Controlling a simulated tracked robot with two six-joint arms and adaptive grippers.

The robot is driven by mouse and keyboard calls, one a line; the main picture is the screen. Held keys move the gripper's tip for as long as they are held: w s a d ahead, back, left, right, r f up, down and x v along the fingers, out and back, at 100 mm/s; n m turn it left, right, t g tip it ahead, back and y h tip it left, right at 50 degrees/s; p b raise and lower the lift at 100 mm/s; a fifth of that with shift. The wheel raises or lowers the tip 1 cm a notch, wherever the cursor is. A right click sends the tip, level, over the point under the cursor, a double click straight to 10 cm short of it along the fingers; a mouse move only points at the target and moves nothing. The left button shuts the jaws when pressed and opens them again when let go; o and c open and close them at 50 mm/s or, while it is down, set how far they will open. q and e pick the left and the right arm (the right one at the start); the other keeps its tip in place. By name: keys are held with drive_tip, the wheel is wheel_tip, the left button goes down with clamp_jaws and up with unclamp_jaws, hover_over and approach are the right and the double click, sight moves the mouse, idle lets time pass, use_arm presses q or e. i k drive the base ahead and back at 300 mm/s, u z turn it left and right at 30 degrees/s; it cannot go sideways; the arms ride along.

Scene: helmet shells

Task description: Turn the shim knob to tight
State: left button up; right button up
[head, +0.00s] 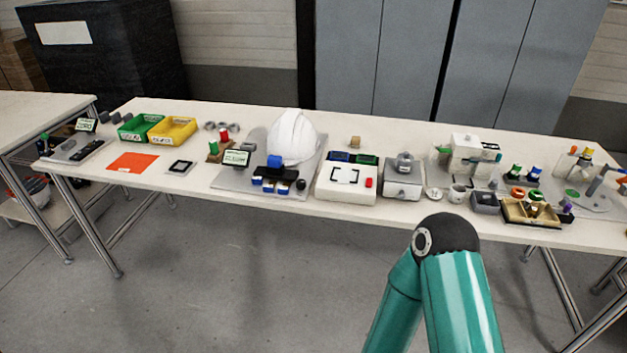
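I cannot tell for certain which part is the shim knob; no marking for tight is legible at this size. A grey box (403,184) right of the table's middle has a small round grey part (404,160) on top. A small dark round part (301,185) stands on the grey plate (238,181) in front of the white helmet shell (292,137). Neither gripper is in view. Only a teal arm section of mine shows at the bottom right, in front of the table.
The long white table (330,118) carries green (139,127) and yellow (173,130) bins at left and a white box with a red button (346,184) near the middle. Several small fixtures and a tan divided tray (531,220) crowd the right. Floor (240,280) in front is clear.

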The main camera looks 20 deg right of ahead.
sight(300, 183)
drive_tip(key=u, duration=0.1)
drive_tip(key=i, duration=1)
drive_tip(key=z, duration=0.1)
